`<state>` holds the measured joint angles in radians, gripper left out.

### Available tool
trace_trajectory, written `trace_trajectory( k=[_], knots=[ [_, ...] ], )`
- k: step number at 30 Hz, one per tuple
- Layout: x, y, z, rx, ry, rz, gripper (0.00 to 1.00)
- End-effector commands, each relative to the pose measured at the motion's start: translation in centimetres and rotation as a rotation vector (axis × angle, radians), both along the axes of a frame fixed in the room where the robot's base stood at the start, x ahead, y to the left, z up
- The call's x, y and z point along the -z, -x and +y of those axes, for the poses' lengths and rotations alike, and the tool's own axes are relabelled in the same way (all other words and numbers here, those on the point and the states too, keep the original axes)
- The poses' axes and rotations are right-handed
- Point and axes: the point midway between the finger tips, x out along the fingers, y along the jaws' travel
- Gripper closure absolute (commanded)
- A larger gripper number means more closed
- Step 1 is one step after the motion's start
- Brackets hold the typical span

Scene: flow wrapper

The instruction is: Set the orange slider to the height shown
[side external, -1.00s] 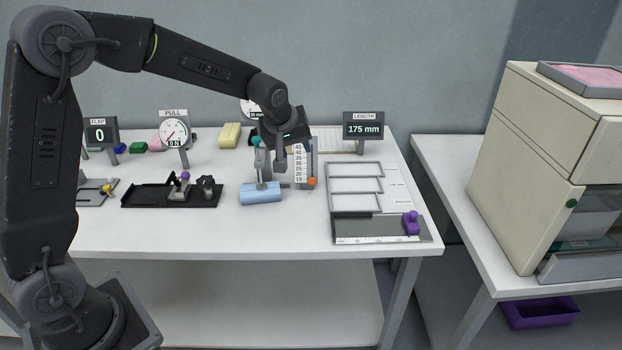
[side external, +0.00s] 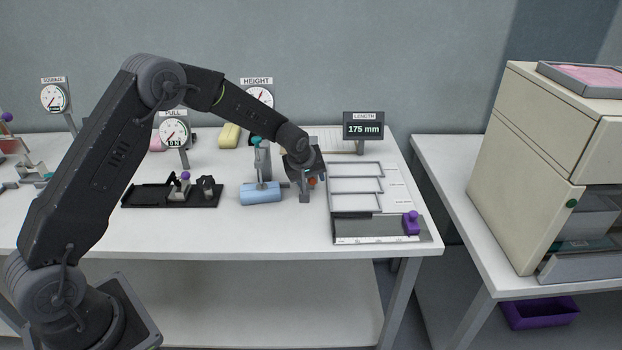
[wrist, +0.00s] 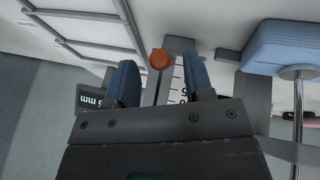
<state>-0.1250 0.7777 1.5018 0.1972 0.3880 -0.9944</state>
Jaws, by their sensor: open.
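The orange slider (wrist: 160,60) is a round knob at the low end of its upright scale (wrist: 178,82). In the wrist view it sits between my two blue fingertips, nearer the right one, with gaps on both sides. My gripper (wrist: 158,72) is open and not visibly touching it. In the side view my gripper (side external: 307,190) is in front of the scale and hides most of it; a bit of the orange slider (side external: 313,182) shows beside a finger. The HEIGHT dial (side external: 259,96) stands behind, partly covered by my arm; its reading is too small to tell.
A light blue roll (side external: 261,193) under a clamp stands close left of my gripper. Framed trays (side external: 357,169) and a ruled plate with a purple slider (side external: 411,223) lie to the right. The LENGTH display (side external: 363,127) reads 175 mm. The table front is clear.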

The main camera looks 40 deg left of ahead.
Motion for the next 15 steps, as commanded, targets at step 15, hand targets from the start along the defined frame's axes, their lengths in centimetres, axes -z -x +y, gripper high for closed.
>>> trace_trajectory(
  k=[15],
  knots=[
    [0.91, -0.46, 0.15, 0.0, 0.0, 0.0, 0.6]
  ],
)
